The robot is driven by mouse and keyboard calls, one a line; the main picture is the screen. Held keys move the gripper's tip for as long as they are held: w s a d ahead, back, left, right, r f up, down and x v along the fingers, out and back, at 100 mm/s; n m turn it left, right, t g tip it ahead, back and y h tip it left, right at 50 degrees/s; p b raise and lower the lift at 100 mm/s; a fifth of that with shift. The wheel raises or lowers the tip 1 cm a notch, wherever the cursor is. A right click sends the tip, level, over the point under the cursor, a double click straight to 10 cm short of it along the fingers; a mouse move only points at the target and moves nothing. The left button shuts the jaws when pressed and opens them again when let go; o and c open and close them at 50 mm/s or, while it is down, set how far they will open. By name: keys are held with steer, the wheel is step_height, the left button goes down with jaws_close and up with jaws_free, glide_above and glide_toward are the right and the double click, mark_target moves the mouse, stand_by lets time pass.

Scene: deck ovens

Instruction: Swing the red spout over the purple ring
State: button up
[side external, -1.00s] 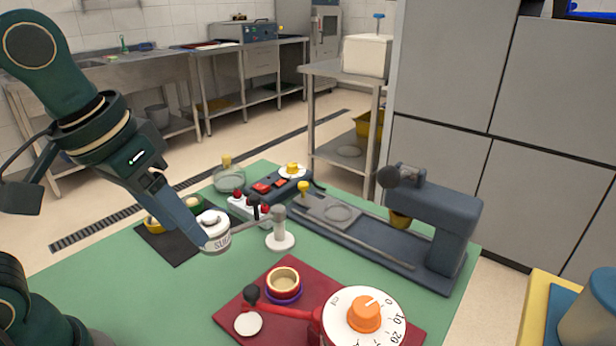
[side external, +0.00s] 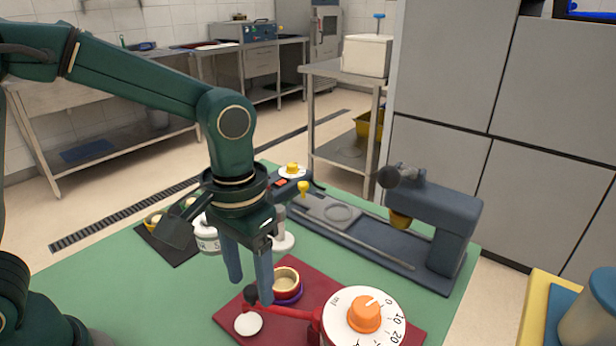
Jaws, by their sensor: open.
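The red spout (side external: 296,314) runs left from the base of the white dial with the orange knob (side external: 365,313). A black ball knob (side external: 250,294) stands near its far end. The purple ring (side external: 292,298) lies behind the spout, around the foot of a red-rimmed cream cup (side external: 285,281). The spout's end is to the left of the ring, not over it. My gripper (side external: 250,291) points down with its two blue fingers apart, one each side of the black knob as seen here. I cannot tell whether either finger touches it.
The red board (side external: 408,334) carries the dial, the cup and a white disc (side external: 248,324). A white stand (side external: 285,242) and a labelled white jar (side external: 207,239) are close behind my gripper. A grey-blue press (side external: 440,220) stands at the back right. Green mat (side external: 130,290) is free at the left.

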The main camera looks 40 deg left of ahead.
steer(key=shift+f, duration=0.55)
jaws_close()
stand_by(1.0)
